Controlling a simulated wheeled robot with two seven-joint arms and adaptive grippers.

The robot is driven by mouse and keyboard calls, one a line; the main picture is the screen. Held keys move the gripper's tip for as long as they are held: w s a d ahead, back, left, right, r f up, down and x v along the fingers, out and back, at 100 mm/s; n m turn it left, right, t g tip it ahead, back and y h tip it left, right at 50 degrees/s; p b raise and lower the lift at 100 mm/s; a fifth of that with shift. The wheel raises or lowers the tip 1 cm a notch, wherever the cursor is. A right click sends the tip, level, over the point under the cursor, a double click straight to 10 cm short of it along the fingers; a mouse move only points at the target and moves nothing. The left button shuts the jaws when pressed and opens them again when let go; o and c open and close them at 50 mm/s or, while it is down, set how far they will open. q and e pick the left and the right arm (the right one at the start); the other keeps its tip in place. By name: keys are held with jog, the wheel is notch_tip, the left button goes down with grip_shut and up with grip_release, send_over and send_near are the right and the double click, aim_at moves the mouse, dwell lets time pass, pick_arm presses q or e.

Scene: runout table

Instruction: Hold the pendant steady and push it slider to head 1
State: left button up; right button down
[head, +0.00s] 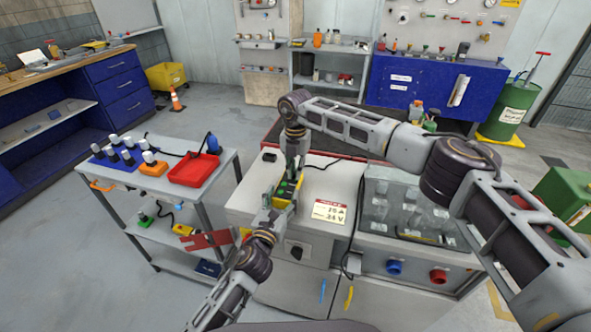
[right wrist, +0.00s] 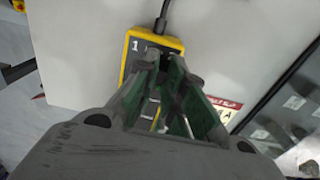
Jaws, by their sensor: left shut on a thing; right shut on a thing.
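The yellow pendant (head: 281,203) is above the light grey cabinet top, with a dark cable at its far end. In the right wrist view the pendant (right wrist: 132,60) shows a dark face with a white "1" near the cable end. My left gripper (head: 278,201) comes from below and is shut on the pendant's near part. My right gripper (head: 291,178) reaches down from above. Its green-lined fingers (right wrist: 164,66) are closed together at the pendant's face, just beside the "1". The slider itself is hidden by these fingers.
A sign card (head: 330,211) lies on the cabinet top (head: 250,195) to the right. A glass-fronted case with bottles (head: 400,212) stands beside it. At the left is a grey cart (head: 225,160) with a red tray (head: 194,170).

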aim_at(286, 174)
jog(key=shift+a, duration=0.1)
jog(key=shift+w+a, duration=0.25)
jog(key=shift+a, duration=0.45)
jog(key=shift+w+a, duration=0.25)
jog(key=shift+a, duration=0.45)
jog(key=c, duration=1.5)
grip_release()
jog(key=shift+r, duration=6)
